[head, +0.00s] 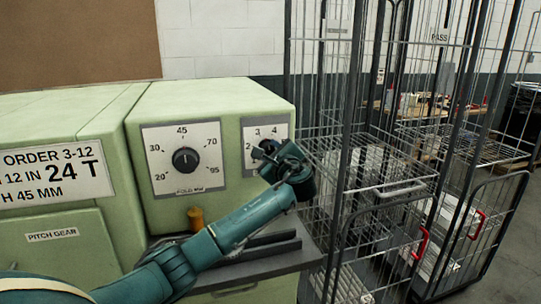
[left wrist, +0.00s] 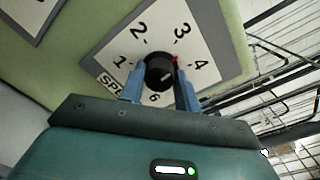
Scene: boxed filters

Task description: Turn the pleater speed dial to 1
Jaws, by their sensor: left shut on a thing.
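The speed dial is a black round knob (left wrist: 159,72) on a white plate (left wrist: 112,52) with the numbers 1, 2, 3 and 4 around it and part of the word SPEED. A small red mark shows at the knob's edge, between 3 and 4; I cannot tell for sure whether it is the pointer. My left gripper (left wrist: 160,76) is shut on the knob, with one blue finger on each side. In the head view my left gripper (head: 283,160) covers the knob and much of its plate (head: 265,130). My right gripper is not in view.
The green machine (head: 215,100) carries another dial (head: 185,160), marked 20 to 95, left of the speed dial. An orange-brown cylinder (head: 196,217) stands below it, near my left arm. Wire cage trolleys (head: 345,190) stand close on the right.

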